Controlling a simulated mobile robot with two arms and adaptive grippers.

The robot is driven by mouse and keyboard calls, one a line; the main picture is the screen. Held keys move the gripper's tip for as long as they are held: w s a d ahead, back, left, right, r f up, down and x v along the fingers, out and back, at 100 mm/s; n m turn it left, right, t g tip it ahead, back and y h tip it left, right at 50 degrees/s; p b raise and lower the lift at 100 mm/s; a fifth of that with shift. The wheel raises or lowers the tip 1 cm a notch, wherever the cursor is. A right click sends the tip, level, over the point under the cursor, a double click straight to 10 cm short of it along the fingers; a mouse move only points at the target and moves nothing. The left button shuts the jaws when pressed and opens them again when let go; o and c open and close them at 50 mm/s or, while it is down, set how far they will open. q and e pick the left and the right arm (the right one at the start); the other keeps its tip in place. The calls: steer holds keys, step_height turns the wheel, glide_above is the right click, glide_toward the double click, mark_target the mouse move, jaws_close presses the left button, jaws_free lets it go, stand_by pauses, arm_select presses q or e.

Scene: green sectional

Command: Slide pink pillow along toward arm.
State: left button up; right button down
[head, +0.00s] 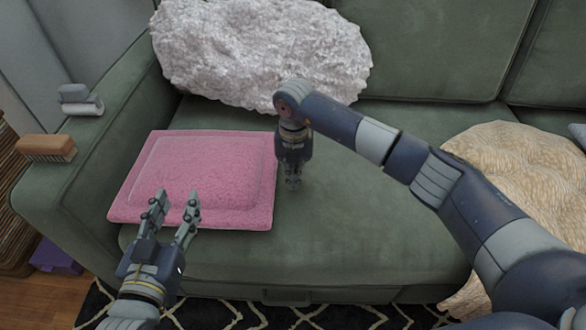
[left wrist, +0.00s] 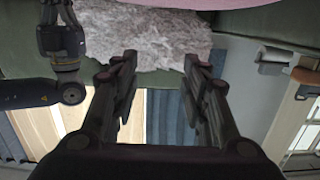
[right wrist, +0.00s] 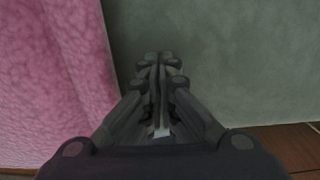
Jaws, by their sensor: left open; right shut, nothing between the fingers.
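The pink pillow (head: 215,170) lies flat on the green sofa seat near the left sofa arm (head: 85,165). Its left edge is close to that arm, with a narrow strip of seat between. My left gripper (head: 176,205) is open and empty over the pillow's front edge. My right gripper (head: 293,185) is shut and empty, pointing down at the seat just right of the pillow's right edge. In the right wrist view the closed fingers (right wrist: 160,70) are beside the pillow (right wrist: 55,80); whether they touch it I cannot tell.
A fluffy white pillow (head: 260,50) leans on the backrest behind. A cream blanket (head: 520,170) lies on the right. A wooden brush (head: 46,147) and a grey-white object (head: 80,100) sit on the sofa arm. The seat (head: 350,220) right of my right gripper is clear.

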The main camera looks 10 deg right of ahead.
steer(key=shift+r+p, duration=0.4)
steer(key=shift+r, duration=0.15)
arm_select(q)
steer(key=s+a+f+g+y+p, duration=0.25)
steer(key=s+f+g, duration=0.35)
steer(key=f, duration=0.4)
arm_select(e)
step_height(320, 180, up, 2)
steer(key=shift+r+b, duration=0.1)
steer(key=shift+b, duration=0.3)
steer(key=shift+r, duration=0.15)
arm_select(q)
steer(key=s+a+f+g+y+p, duration=0.1)
steer(key=s+a+f+g+p, duration=0.15)
steer(key=s, duration=0.35)
steer(key=s+a+f+g+p, duration=0.1)
steer(key=s+a+g+p, duration=0.1)
steer(key=s+g, duration=0.25)
step_height(320, 180, down, 8)
steer(key=p, duration=0.2)
steer(key=shift+w+d+f+n, duration=0.15)
steer(key=shift+w+d+n, duration=0.15)
steer(key=shift+d, duration=0.1)
arm_select(e)
step_height(320, 180, up, 8)
steer(key=shift+r, duration=0.2)
